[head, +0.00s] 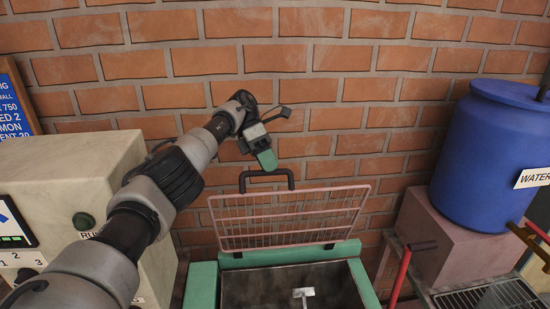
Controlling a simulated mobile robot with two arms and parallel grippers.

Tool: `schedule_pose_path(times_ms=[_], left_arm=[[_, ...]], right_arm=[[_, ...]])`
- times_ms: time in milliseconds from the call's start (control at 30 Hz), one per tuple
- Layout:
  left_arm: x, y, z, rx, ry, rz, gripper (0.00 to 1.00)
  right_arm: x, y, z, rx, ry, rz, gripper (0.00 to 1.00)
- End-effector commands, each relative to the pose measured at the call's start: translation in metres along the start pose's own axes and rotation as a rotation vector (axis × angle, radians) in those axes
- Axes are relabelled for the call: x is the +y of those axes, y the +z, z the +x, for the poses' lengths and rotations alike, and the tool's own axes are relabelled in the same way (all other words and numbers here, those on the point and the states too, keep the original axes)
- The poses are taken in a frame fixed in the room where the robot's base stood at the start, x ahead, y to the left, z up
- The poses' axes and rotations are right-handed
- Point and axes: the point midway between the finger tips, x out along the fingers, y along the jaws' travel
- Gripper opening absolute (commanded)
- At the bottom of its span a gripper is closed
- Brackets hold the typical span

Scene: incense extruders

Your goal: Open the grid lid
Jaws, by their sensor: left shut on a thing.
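The pink wire grid lid (290,218) stands raised and tilted at the back of the green-rimmed hopper (204,285). Its lower edge is at the hopper's back rim, and its black handle (288,180) is at the top. My right gripper is not in view.
A beige machine (75,165) with a green button stands at left. A blue water barrel (490,140) sits on a pinkish block (445,235) at right. A red lever with a black grip (403,270) rises right of the hopper. A brick wall (330,90) closes the back.

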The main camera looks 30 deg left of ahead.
Motion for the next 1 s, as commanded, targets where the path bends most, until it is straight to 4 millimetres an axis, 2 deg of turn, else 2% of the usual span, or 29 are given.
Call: schedule_pose_path(times_ms=[33, 200, 467, 500, 633, 1000], left_arm=[[0.010, -0.008, 0.009, 0.012, 0.003, -0.026, 0.00], [0.011, -0.009, 0.009, 0.011, -0.002, -0.028, 0.00], [0.011, -0.009, 0.009, 0.011, -0.002, -0.028, 0.00], [0.011, -0.009, 0.009, 0.011, -0.002, -0.029, 0.21], [0.010, -0.009, 0.008, 0.010, -0.003, -0.028, 0.41], [0.008, -0.007, 0.006, 0.009, -0.005, -0.023, 0.42]], right_arm=[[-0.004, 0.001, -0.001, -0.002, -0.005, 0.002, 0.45], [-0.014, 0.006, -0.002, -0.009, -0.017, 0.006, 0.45], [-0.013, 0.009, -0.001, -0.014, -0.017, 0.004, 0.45], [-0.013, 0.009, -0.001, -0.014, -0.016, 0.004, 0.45], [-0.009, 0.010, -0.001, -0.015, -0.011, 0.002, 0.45], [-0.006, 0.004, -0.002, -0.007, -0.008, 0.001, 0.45]])
